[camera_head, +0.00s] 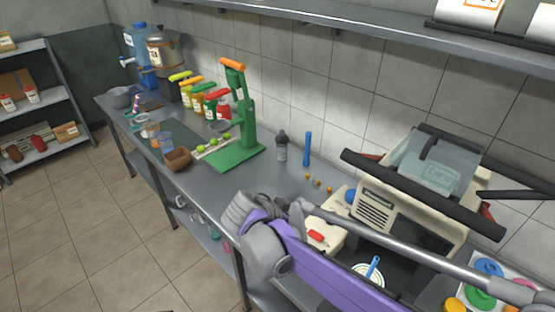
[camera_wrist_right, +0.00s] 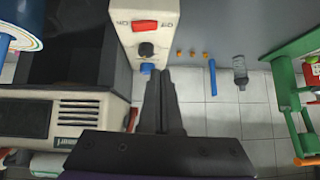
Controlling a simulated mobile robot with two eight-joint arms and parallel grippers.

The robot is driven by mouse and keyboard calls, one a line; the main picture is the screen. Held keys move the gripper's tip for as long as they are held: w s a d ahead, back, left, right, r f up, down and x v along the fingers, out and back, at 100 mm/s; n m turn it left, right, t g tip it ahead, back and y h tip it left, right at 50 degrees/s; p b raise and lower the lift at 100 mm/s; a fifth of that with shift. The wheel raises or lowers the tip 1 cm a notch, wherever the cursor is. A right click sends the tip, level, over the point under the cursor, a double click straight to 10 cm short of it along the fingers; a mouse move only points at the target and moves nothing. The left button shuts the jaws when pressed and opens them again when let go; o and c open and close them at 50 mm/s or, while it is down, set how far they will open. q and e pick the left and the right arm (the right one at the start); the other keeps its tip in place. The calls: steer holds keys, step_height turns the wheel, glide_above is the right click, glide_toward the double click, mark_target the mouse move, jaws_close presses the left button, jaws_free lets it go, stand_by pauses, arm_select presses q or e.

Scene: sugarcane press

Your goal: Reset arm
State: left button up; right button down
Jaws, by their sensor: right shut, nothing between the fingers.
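My right gripper (camera_wrist_right: 161,75) shows in the right wrist view with its two dark fingers together and nothing between them. It is in front of the cream control box (camera_wrist_right: 146,12) of the press, with the fingertips beside a blue button (camera_wrist_right: 146,68) in the picture; I cannot tell whether they touch it. A red switch (camera_wrist_right: 145,25) and a black knob (camera_wrist_right: 146,49) are on the same box. In the head view my purple right arm crosses the lower right, and its fingers cannot be made out. My left gripper is not in view.
The cream press (camera_head: 405,215) stands on the steel counter (camera_head: 262,180) against the tiled wall. A blue stick (camera_head: 307,148), a grey bottle (camera_head: 282,147) and a green squeezer (camera_head: 238,150) stand to its left. A striped cup (camera_head: 376,274) is close to my arm. Floor space (camera_head: 100,240) is clear.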

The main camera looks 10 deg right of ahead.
steer(key=shift+s, duration=0.1)
steer(key=s+d+f+n+y, duration=0.2)
steer(key=s+n, duration=0.1)
steer(key=s, duration=0.4)
steer(key=s+d+f+n+y, duration=0.2)
steer(key=s+n, duration=0.2)
steer(key=s, duration=0.3)
steer(key=s+d+f+n+y, duration=0.2)
steer(key=s+n, duration=0.1)
steer(key=s, duration=0.4)
steer(key=shift+s+d+f+n+y, duration=0.15)
steer(key=shift+d+f+n+y, duration=0.15)
steer(key=shift+d+y, duration=0.1)
